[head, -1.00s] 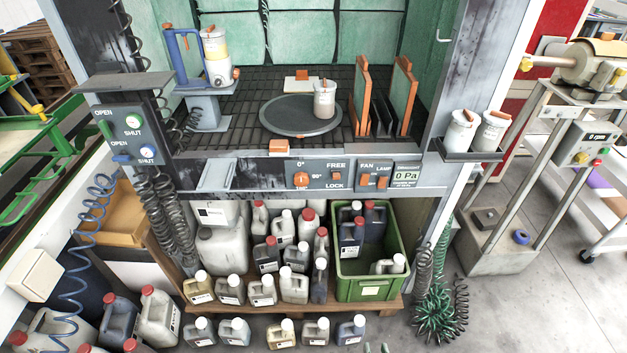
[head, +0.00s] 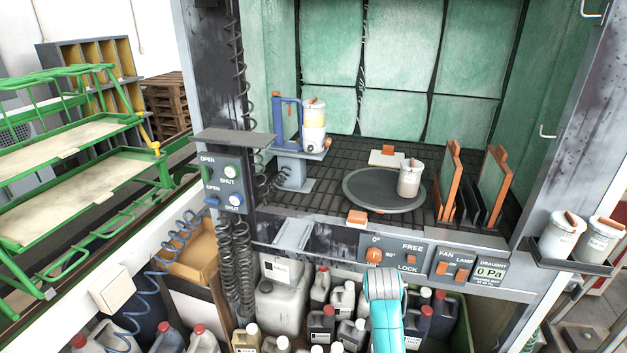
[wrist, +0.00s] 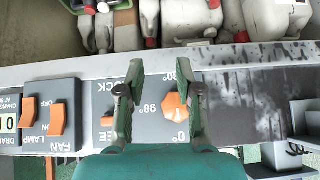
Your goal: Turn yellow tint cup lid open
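The yellow tint cup (head: 314,122) stands upright on a small grey stand with a blue frame, at the left of the booth in the head view. An orange piece is at the cup's lower right. The cup is not seen in the wrist view. My gripper (wrist: 161,68) is open and empty, its two fingers apart over the control panel beside the orange 0°/90° knob (wrist: 176,107). My teal arm shows low in the head view, well apart from the cup.
A white cup (head: 410,180) stands on the round turntable (head: 365,192). Orange-edged panels (head: 448,180) stand right of it. Two more white cups sit on a right side shelf (head: 575,258). The panel ledge with switches (head: 455,265) runs along the front; jugs crowd below.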

